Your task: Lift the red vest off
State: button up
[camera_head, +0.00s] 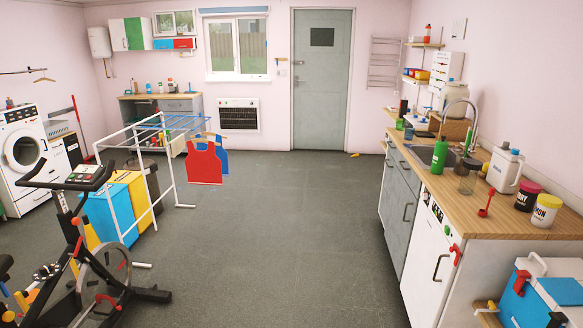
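The red vest (205,163) hangs on a hanger (206,138) at the right end of the white drying rack (143,137), left of the room's middle. Its lower edge is near the floor; I cannot tell if it touches. A blue vest (224,163) hangs close behind it, showing mostly along its right side. How the hanger meets the rack is too small to tell. My gripper is not in view.
An exercise bike (92,262) stands at the near left, with blue (108,212) and yellow (134,195) bins beyond it. A sink counter (470,200) runs along the right, a cooler (540,295) at its near end. The middle floor (290,220) is clear.

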aim_at(202, 166)
jog(key=i+u, duration=0.25)
jog(key=i, duration=0.5)
jog(key=i+l+u, duration=0.25)
jog(key=i, duration=0.45)
jog(key=i+j+u, duration=0.1)
jog(key=i+u, duration=0.15)
jog(key=i, duration=0.6)
jog(key=i+u, duration=0.3)
jog(key=i, duration=1.55)
jog(key=i+l+u, duration=0.1)
jog(key=i+l, duration=1.15)
jog(key=i, duration=0.2)
jog(key=i+l+u, duration=0.1)
jog(key=i+l, duration=0.15)
jog(key=i, duration=0.2)
jog(key=i+j, duration=0.1)
jog(key=j, duration=0.1)
